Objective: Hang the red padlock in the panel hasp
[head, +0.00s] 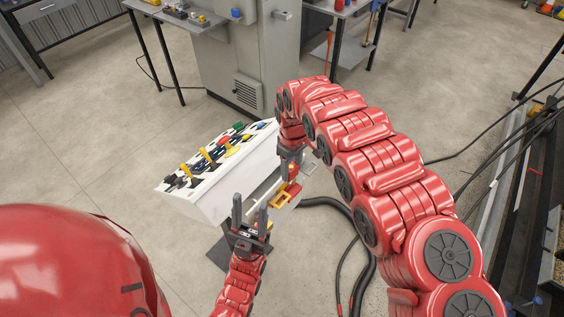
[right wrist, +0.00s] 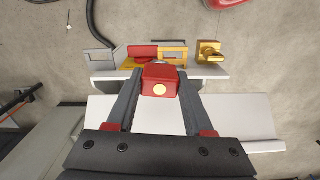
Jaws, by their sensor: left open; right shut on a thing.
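The red padlock (right wrist: 160,82) with a round yellow spot is between the two fingers of my right gripper (head: 291,168), which is shut on it. Its shackle is mostly hidden. In the right wrist view it is just before a pale ledge (right wrist: 105,74) of the white panel (head: 190,203). Yellow, red and grey fittings are on the ledge, among them a yellow frame (right wrist: 180,50); I cannot tell which is the hasp, or whether the padlock touches one. My left gripper (head: 250,208) is open and empty, fingers up, in front of the panel's near side.
The panel's sloping top carries levers and coloured buttons, including a yellow lever (head: 207,156). A yellow knob-like piece (right wrist: 209,50) is on the ledge. A grey cabinet (head: 247,60) stands behind. Black hoses (head: 339,207) lie on the floor to the right.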

